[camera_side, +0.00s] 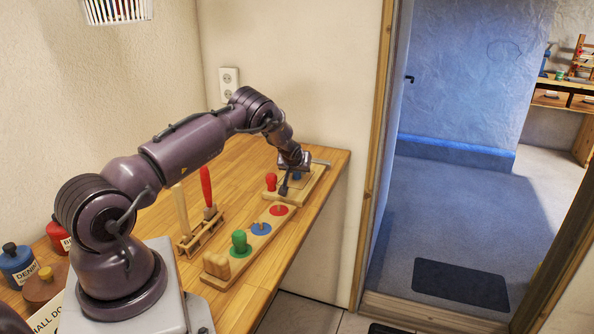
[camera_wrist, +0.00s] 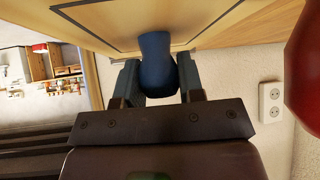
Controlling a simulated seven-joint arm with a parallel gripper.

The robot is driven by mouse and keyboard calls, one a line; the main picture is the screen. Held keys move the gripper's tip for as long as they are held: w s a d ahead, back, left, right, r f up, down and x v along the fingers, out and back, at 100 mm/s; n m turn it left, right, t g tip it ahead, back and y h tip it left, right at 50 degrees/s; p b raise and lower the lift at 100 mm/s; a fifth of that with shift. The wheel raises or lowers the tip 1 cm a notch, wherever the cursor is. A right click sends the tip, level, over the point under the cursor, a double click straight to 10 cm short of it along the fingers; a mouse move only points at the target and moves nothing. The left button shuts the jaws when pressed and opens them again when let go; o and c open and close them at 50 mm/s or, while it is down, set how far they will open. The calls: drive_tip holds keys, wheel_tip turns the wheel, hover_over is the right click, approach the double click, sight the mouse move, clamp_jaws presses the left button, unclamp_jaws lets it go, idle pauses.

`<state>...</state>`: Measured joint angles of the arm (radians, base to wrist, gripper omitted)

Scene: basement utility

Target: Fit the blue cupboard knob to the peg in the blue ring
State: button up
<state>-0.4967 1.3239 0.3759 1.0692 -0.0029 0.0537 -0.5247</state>
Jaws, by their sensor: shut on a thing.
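The blue knob (camera_side: 297,176) is at the far wooden stand, under my gripper (camera_side: 294,168). In the wrist view my gripper (camera_wrist: 157,80) is shut on the blue knob (camera_wrist: 156,62), one finger on each side. The knob's far end is close to the pale board (camera_wrist: 105,25); I cannot tell whether it touches. The blue ring (camera_side: 261,229) lies in the middle of the long wooden board (camera_side: 218,265), with a small peg in it and no knob. A green knob (camera_side: 239,241) stands at the board's near end. The red ring (camera_side: 279,210) is at its far end.
A red knob (camera_side: 270,181) stands on the far stand beside my gripper; it looms at the right in the wrist view (camera_wrist: 305,75). A wooden rack (camera_side: 195,238) with upright red and pale handles stands left of the long board. The wall socket (camera_side: 229,83) is behind.

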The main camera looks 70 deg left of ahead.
drive_tip(key=shift+r, duration=0.15)
drive_tip(key=shift+r, duration=0.6)
drive_tip(key=s+f+v, duration=0.1)
drive_tip(key=s+v, duration=0.2)
drive_tip(key=v, duration=1.5)
drive_tip(key=shift+a, duration=0.45)
drive_tip(key=shift+s+d+f, duration=0.1)
drive_tip(key=shift+s+f, duration=0.05)
drive_tip(key=shift+f, duration=0.05)
drive_tip(key=shift+s+d+f, duration=0.85)
drive_tip(key=shift+s+d, duration=0.5)
drive_tip(key=shift+d, duration=0.3)
drive_tip(key=shift+s+d+f, duration=0.8)
drive_tip(key=shift+s+d, duration=0.55)
drive_tip(key=shift+d, duration=0.3)
drive_tip(key=shift+s+d+f, duration=0.85)
drive_tip(key=shift+s+d, duration=0.5)
drive_tip(key=shift+d, duration=0.3)
drive_tip(key=shift+f, duration=0.15)
drive_tip(key=shift+f, duration=2.25)
